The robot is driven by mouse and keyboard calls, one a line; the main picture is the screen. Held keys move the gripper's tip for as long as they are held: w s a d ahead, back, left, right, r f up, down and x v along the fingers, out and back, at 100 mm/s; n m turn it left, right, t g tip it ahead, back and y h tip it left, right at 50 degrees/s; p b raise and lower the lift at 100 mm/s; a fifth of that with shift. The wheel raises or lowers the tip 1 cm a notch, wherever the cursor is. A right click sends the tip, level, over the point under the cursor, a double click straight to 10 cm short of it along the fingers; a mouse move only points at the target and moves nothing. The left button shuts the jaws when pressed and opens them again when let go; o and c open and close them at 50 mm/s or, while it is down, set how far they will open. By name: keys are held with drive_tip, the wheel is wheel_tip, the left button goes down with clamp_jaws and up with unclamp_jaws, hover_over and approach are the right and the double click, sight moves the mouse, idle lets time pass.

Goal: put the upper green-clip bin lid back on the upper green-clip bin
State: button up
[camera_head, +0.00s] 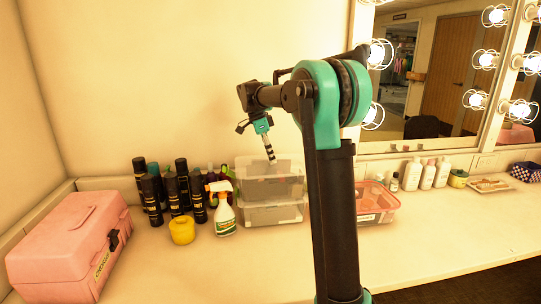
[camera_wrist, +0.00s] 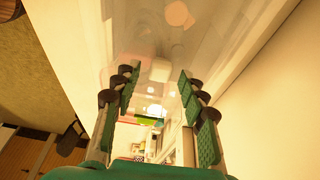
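Two clear plastic bins stand stacked on the counter in the head view, the upper bin (camera_head: 270,186) on the lower bin (camera_head: 273,213). My gripper (camera_head: 271,160) points down at the upper bin's top edge; I cannot tell whether it touches. In the wrist view my gripper (camera_wrist: 157,80) is open, its green-padded fingers well apart with nothing clasped between them. A see-through plastic surface (camera_wrist: 150,25) with reflections lies beyond the fingertips; I cannot tell whether it is lid or bin. No green clips or separate lid can be made out in the head view.
Dark spray cans (camera_head: 183,185), a yellow jar (camera_head: 181,230) and a spray bottle (camera_head: 224,215) stand left of the bins. A pink case (camera_head: 65,245) is far left. A reddish clear bin (camera_head: 375,203) stands right, partly behind my arm. The front counter is clear.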

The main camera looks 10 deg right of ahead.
drive_tip(key=shift+r, duration=0.1)
drive_tip(key=d+v, duration=0.1)
drive_tip(key=v, duration=1.6)
drive_tip(key=shift+d+r, duration=0.25)
drive_tip(key=shift+r, duration=0.2)
idle(0.6)
